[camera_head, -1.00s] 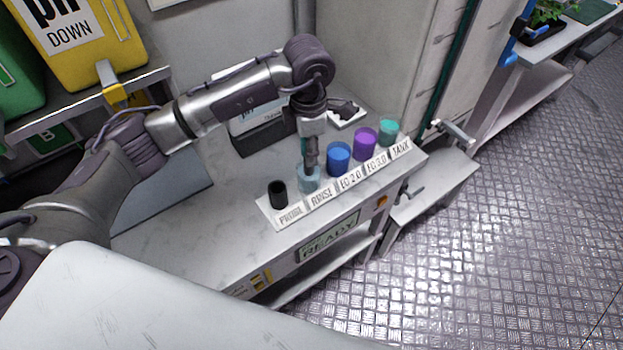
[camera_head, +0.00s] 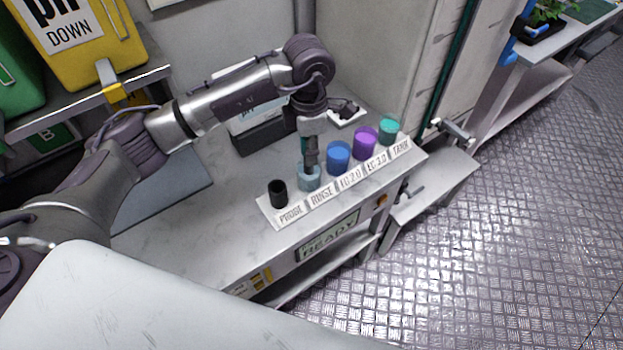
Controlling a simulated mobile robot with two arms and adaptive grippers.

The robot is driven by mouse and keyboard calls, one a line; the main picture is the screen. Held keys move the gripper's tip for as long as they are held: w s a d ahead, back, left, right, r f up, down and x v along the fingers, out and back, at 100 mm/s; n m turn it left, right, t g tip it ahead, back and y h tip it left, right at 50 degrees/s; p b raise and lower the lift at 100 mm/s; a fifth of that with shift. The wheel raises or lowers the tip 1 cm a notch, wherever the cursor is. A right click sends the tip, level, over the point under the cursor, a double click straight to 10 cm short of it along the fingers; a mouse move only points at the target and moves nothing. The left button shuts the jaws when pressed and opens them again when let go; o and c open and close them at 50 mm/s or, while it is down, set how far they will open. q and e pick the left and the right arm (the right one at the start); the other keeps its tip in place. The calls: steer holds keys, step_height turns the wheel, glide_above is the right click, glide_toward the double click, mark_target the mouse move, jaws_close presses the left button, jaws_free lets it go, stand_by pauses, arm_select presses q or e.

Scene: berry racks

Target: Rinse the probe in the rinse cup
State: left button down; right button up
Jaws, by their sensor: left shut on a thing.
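The light blue rinse cup (camera_head: 308,183) stands on the labelled strip at the RINSE label, second from the left. My left gripper (camera_head: 311,168) points down directly over this cup, with its fingertips at the cup's rim. It is shut on the probe, whose teal part (camera_head: 304,146) shows beside the fingers. The probe's lower end is hidden by the fingers and the cup, so I cannot tell how deep it sits. The black probe holder (camera_head: 278,194) at the PROBE label looks empty. My right gripper is not in view.
A blue cup (camera_head: 339,158), a purple cup (camera_head: 364,144) and a teal cup (camera_head: 389,131) stand in a row to the right. Behind my gripper is a pH device (camera_head: 262,138). The bench (camera_head: 190,232) is clear at the front left.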

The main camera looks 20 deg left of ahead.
arm_select(q)
steer(key=shift+r, duration=0.15)
steer(key=shift+r+p, duration=0.55)
steer(key=shift+r, duration=0.3)
steer(key=shift+r+p, duration=1.8)
steer(key=shift+r, duration=1.75)
